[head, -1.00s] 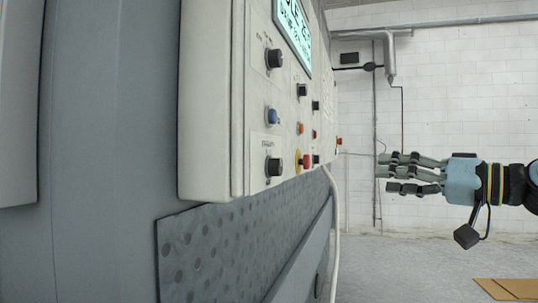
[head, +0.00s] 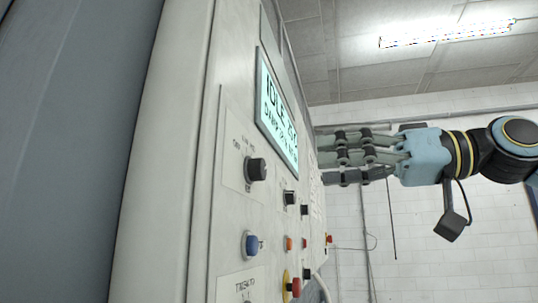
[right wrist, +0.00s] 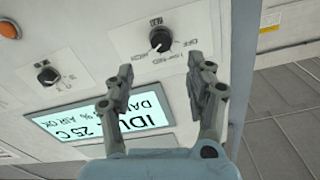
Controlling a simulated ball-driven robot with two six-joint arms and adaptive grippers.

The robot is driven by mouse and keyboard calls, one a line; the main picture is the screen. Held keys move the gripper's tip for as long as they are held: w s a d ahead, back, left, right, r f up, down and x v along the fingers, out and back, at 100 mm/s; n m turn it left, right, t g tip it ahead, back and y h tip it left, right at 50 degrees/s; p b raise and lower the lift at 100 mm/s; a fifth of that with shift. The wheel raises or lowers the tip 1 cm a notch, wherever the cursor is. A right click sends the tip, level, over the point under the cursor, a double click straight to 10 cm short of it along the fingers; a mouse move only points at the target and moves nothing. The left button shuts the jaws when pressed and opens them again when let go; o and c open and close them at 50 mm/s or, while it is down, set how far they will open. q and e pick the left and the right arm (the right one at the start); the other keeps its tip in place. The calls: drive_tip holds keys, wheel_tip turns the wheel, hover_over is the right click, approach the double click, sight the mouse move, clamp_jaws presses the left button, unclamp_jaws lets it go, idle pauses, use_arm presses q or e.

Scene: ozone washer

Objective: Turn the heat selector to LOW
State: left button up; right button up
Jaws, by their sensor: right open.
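The heat selector looks to be the black round knob (head: 257,169) below the lit display on the white control panel (head: 190,200). In the right wrist view the knob (right wrist: 160,39) has printed labels around it, one reading OFF, seen upside down. Its exact pointer setting is too small to tell. My right gripper (head: 325,160) reaches in from the right with its fingers toward the panel. In the right wrist view its two fingers (right wrist: 160,68) are open and empty, with the knob ahead between the tips and apparently apart from them. My left gripper is out of view.
The lit display (head: 277,112) sits above the knob. A blue knob (head: 251,244), a black switch (head: 290,198) and a red button (head: 294,286) are lower on the panel. Another black knob (right wrist: 47,75) is to the left in the wrist view. Open room lies right of the panel.

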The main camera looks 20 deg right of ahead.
sight(264, 169)
drive_tip(key=p+x, duration=0.5)
drive_tip(key=shift+s+r, duration=0.1)
drive_tip(key=shift+r, duration=0.2)
drive_tip(key=p+x, duration=0.1)
drive_tip(key=x, duration=0.1)
drive_tip(key=shift+w+a+p, duration=0.2)
drive_tip(key=shift+a+p, duration=0.05)
drive_tip(key=shift+p, duration=0.15)
use_arm(q)
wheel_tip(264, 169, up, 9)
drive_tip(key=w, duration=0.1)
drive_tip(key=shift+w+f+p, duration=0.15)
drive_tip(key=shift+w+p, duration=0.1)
drive_tip(key=shift+p, duration=0.1)
use_arm(e)
drive_tip(key=shift+f+x, duration=0.2)
drive_tip(key=shift+x, duration=0.85)
drive_tip(key=shift+d, duration=0.1)
clamp_jaws()
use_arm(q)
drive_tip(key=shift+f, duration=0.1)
